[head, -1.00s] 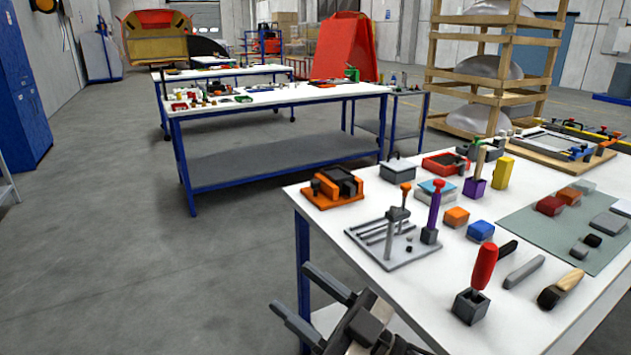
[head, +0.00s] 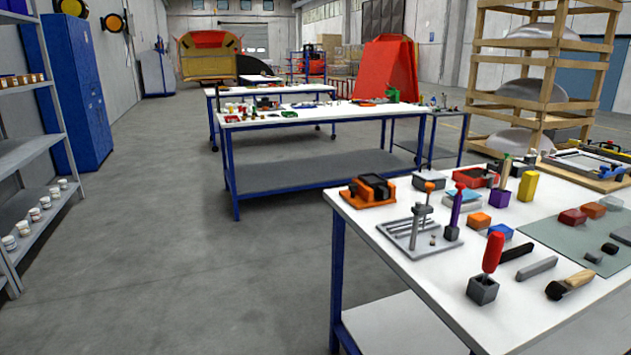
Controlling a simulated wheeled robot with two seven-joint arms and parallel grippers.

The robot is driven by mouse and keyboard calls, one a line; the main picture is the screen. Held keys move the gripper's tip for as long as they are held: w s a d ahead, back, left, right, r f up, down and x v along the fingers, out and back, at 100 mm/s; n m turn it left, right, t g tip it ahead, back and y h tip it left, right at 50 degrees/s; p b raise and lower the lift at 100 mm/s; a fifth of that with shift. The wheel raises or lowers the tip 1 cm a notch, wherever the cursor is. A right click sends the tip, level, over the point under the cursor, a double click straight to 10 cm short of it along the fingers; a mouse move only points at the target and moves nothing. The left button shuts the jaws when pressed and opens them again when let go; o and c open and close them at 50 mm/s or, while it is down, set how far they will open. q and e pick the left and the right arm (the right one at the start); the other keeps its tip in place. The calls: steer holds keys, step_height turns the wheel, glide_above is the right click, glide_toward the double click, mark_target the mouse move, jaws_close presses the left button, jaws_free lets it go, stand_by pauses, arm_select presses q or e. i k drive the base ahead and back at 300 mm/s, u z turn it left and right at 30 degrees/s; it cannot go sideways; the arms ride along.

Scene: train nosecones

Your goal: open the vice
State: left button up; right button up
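No object is plainly recognisable as the vice. An orange-and-black block-like device (head: 368,190) sits at the back left corner of the near white table (head: 408,290); I cannot tell whether it is a vice or whether any jaws are open. A small green upright object (head: 392,94) stands at the right end of the middle table (head: 290,118); it might be a vice, but it is too small to tell. Neither of my grippers is in view.
On the near table stand a grey slotted plate (head: 420,235), a red-handled tool in a grey block (head: 483,288), and several coloured blocks. A grey shelf (head: 30,190) and blue cabinet (head: 80,90) are at the left. The floor (head: 200,270) between is clear.

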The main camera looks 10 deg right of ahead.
mark_target(352, 187)
steer(key=u, duration=0.55)
steer(key=i, duration=1)
steer(key=z, duration=0.4)
steer(key=i, duration=0.9)
steer(key=z, duration=0.85)
